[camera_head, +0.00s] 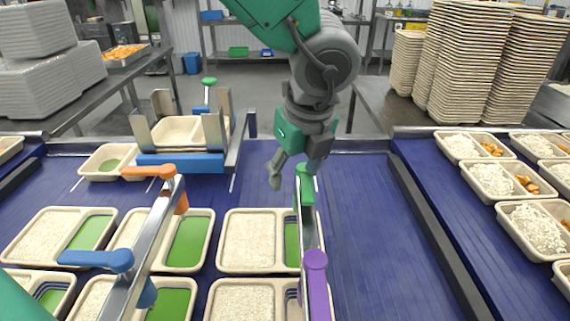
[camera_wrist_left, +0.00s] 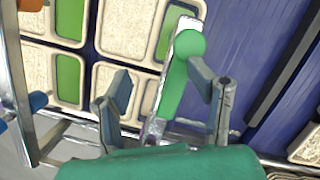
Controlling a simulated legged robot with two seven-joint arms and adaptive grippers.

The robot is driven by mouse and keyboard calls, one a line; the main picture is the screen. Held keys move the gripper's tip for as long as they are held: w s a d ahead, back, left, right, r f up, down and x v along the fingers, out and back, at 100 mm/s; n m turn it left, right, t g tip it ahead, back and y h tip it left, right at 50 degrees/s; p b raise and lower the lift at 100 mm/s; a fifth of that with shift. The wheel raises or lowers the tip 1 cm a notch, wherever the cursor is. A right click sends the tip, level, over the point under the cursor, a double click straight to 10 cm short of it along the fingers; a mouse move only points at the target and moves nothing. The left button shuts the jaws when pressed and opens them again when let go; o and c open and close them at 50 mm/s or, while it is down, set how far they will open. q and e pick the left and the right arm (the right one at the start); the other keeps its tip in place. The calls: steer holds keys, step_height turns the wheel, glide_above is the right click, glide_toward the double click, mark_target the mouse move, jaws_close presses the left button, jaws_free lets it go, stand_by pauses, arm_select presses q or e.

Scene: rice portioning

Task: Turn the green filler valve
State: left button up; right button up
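The green filler valve (camera_head: 305,193) is a green handle with a rounded end, mounted on a metal rail over the conveyor. In the left wrist view the green valve (camera_wrist_left: 172,90) lies between the two fingers. My left gripper (camera_head: 292,176) reaches down at the valve's far end. In the wrist view its fingers (camera_wrist_left: 160,88) are spread, one on each side of the handle, with a gap visible on the left; contact on the right is unclear. My right gripper is not in view.
A purple valve (camera_head: 316,262) sits on the same rail, nearer me. Orange (camera_head: 150,171) and blue (camera_head: 95,259) valves are on another rail to the left. Trays with rice (camera_head: 250,240) stand beneath. The blue belt (camera_head: 375,240) is clear to the right.

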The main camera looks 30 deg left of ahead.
arm_select(q)
steer(key=o, duration=0.5)
steer(key=shift+a+f, duration=0.1)
steer(key=shift+f, duration=0.3)
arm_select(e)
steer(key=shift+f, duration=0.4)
arm_select(q)
steer(key=shift+o, duration=0.2)
steer(key=p+v, duration=0.7)
steer(key=v, duration=0.1)
steer(key=shift+r, duration=0.3)
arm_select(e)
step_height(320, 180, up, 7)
